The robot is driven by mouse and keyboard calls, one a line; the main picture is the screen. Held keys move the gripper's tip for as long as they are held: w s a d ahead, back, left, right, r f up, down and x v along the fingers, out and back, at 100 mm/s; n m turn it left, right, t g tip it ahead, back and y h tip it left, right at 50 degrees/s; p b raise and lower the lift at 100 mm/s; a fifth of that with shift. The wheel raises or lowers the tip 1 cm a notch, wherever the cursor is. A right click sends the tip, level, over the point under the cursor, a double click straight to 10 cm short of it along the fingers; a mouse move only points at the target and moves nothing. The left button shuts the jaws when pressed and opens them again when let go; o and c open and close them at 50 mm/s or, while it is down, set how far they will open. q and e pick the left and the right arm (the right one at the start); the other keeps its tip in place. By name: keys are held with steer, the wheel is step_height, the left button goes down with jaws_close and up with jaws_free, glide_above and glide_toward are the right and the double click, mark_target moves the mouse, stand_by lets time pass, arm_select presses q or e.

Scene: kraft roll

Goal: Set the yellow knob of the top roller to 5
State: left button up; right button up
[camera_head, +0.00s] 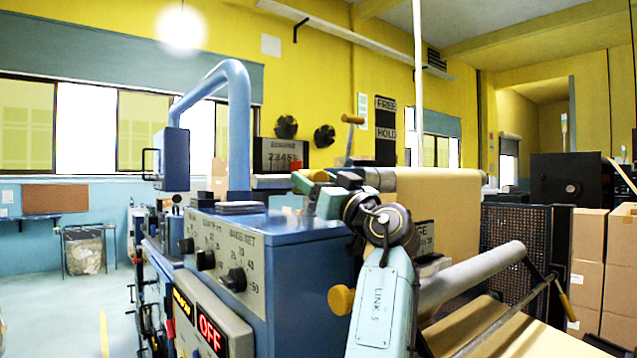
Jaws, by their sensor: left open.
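A yellow knob (318,175) shows small at the left end of the roller unit, beside a dark number plate (281,156) that reads about 2 3 4 5 6. A red piece stands at the plate's right end; I cannot tell which number the knob is set to. My left gripper (313,188) is open right at this knob, and its fingers partly hide it. I cannot tell whether they touch it. A second yellow knob (342,300) sits lower, on the right side of the blue cabinet. My right gripper is not in view.
The blue cabinet (310,265) with black dials and a red OFF display (210,333) stands close in front. A kraft roll (440,205) and a grey roller (470,275) lie to the right. Cardboard boxes (590,265) stand far right. Open floor (70,310) shows at left.

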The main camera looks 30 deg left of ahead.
arm_select(q)
steer(key=b+v, duration=0.3)
steer(key=v, duration=1)
steer(key=shift+d, duration=0.2)
